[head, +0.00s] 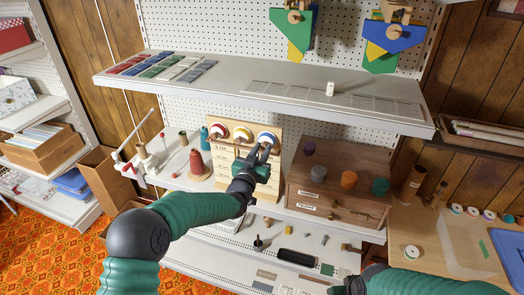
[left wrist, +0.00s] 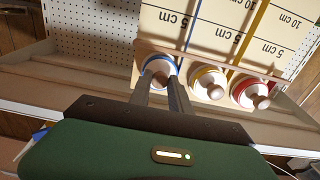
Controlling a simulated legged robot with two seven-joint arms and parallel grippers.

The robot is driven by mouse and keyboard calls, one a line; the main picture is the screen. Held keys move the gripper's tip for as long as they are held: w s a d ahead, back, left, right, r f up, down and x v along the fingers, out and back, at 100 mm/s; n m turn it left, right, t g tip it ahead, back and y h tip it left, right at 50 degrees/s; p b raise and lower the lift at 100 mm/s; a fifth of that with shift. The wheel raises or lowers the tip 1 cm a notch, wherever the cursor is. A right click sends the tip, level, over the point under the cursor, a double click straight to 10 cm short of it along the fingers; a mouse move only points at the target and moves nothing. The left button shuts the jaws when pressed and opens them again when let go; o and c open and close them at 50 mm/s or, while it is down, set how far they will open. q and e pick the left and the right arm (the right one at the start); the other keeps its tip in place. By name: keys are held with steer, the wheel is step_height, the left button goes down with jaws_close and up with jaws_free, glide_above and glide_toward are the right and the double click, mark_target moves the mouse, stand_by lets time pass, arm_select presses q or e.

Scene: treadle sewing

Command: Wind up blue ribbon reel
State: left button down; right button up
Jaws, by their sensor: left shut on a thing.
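The blue ribbon reel (head: 267,136) is the rightmost of three reels at the top of a pale wooden measuring board (head: 230,151). In the left wrist view the blue reel (left wrist: 159,64) has a pale round knob, and blue ribbon (left wrist: 194,22) runs along the cm-marked board. My left gripper (head: 264,152) is at this reel, its fingers (left wrist: 160,86) shut on the knob and partly hiding it. My right gripper (head: 347,286) shows only partly at the bottom edge; its fingers are not clear.
Yellow (head: 242,135) and red (head: 218,132) reels sit beside the blue one. A wooden drawer box (head: 335,190) with several spools stands right of the board. A red thread cone (head: 196,163) stands left. A shelf (head: 265,92) overhangs above.

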arm_select(q)
steer(key=shift+r, duration=0.15)
steer(key=c, duration=1.6)
jaws_free()
steer(key=shift+o, duration=2)
steer(key=shift+s, duration=0.2)
steer(key=shift+s+a, duration=0.1)
steer(key=shift+a, duration=0.05)
steer(key=b+v, duration=0.5)
steer(key=v, duration=1.1)
steer(key=shift+s, duration=0.25)
